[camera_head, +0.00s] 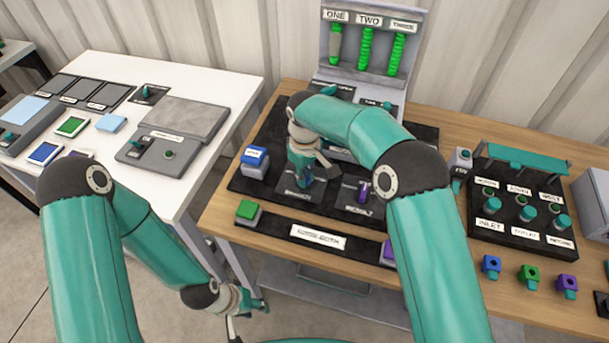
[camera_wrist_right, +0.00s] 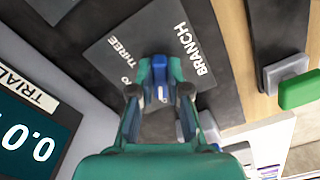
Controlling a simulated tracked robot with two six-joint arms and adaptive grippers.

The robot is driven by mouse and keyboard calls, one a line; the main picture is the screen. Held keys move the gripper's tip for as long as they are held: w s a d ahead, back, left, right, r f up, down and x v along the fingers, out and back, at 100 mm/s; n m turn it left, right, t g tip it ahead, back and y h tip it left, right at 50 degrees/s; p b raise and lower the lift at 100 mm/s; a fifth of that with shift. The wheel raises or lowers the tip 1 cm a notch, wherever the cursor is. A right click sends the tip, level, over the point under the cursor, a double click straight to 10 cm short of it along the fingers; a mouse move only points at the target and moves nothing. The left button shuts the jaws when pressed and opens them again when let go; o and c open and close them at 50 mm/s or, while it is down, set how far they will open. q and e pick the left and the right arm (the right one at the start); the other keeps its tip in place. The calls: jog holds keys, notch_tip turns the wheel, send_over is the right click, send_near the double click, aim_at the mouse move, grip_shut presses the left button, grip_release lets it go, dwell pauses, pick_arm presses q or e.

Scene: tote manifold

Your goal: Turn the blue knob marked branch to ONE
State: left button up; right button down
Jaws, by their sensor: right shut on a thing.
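The blue knob (camera_wrist_right: 159,75) sits on a dark grey plate (camera_wrist_right: 112,48) marked BRANCH and THREE in the right wrist view. My right gripper (camera_wrist_right: 160,92) is shut on this knob, with a finger on each side of it. In the head view my right gripper (camera_head: 308,172) reaches down onto the black panel and hides the knob. The ONE mark is not visible on the plate; part of the plate is covered by the gripper. My left gripper (camera_head: 250,305) hangs low at the front of the wooden table, away from the panel. Its jaw opening is unclear.
A purple knob (camera_head: 363,190) stands right of my right gripper. A blue button box (camera_head: 255,158) and a green one (camera_head: 248,210) are at the left. Three gauge tubes (camera_head: 366,50) marked ONE, TWO, THREE stand behind. A valve board (camera_head: 518,235) is at the right.

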jog(key=shift+r, duration=0.1)
jog(key=c, duration=1.1)
grip_release()
jog(key=shift+c, duration=0.2)
notch_tip(320, 180, up, 12)
